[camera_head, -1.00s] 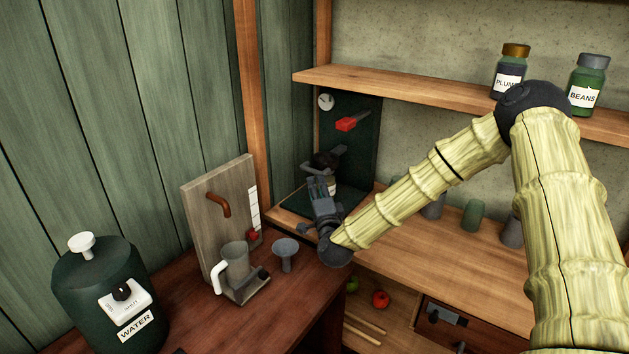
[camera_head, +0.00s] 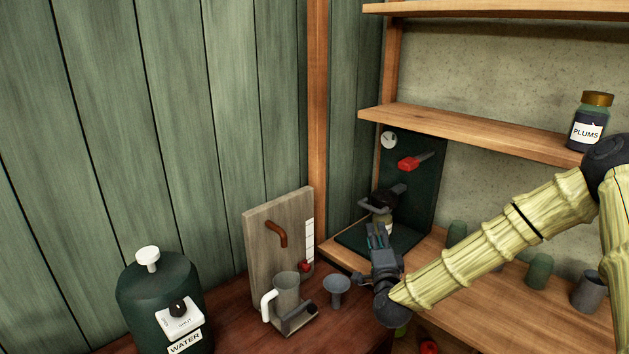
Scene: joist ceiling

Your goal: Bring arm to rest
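My bamboo-patterned arm comes in from the right. It ends in my dark grey gripper (camera_head: 377,228), which points away from me at the dark green stand in the corner (camera_head: 412,170). The fingers are small and dark against the stand. I cannot tell whether they are open or shut, or whether they touch the jar.
A green water tank (camera_head: 160,300) stands further left. A shelf (camera_head: 470,130) with a plums jar (camera_head: 590,122) runs above my arm.

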